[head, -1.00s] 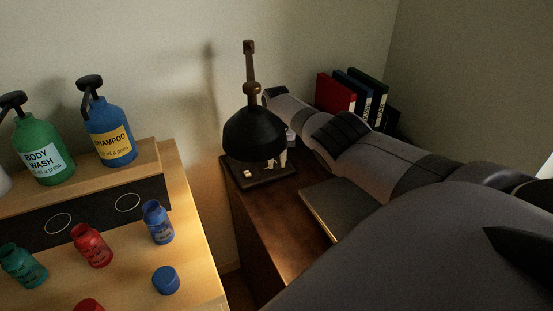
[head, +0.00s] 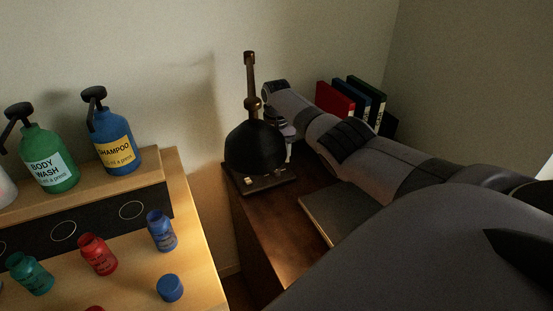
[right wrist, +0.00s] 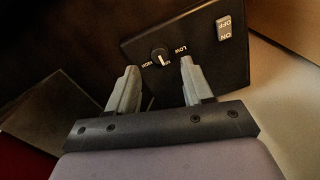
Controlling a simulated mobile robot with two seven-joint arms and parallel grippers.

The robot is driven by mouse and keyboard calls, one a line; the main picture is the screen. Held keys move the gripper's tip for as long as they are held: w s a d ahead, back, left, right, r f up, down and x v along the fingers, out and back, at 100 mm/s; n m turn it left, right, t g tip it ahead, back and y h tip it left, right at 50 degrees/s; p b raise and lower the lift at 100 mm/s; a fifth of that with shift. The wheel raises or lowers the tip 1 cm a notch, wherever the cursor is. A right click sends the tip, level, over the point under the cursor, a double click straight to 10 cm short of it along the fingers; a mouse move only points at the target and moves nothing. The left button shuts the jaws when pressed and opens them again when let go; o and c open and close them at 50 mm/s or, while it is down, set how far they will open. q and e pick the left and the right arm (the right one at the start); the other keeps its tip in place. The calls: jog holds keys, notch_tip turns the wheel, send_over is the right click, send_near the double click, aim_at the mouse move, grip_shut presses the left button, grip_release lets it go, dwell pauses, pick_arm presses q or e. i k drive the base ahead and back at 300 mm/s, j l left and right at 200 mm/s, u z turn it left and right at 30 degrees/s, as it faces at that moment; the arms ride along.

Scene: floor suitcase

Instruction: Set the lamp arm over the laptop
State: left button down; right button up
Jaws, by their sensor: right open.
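The lamp stands on the dark brown desk, with a black dome shade (head: 255,148), an upright brown arm (head: 250,82) and a flat black base (head: 262,186). The shade hangs over the base. A thin dark laptop (head: 338,211) lies flat to the right of the lamp, partly hidden by my right arm. My right gripper (right wrist: 158,82) is open and empty above the base in the right wrist view. The base's knob (right wrist: 160,57) shows between its fingertips, with an ON/OFF switch (right wrist: 224,28) to the right. In the head view the lamp partly hides this gripper. My left gripper is out of view.
Red, blue and dark binders (head: 358,98) stand at the back right, behind my arm. A wooden counter (head: 190,245) at left holds a body wash pump (head: 47,160), a shampoo pump (head: 110,143) and several small bottles. A gap separates counter and desk.

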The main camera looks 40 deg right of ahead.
aim_at(255, 146)
jog(key=k, duration=1.5)
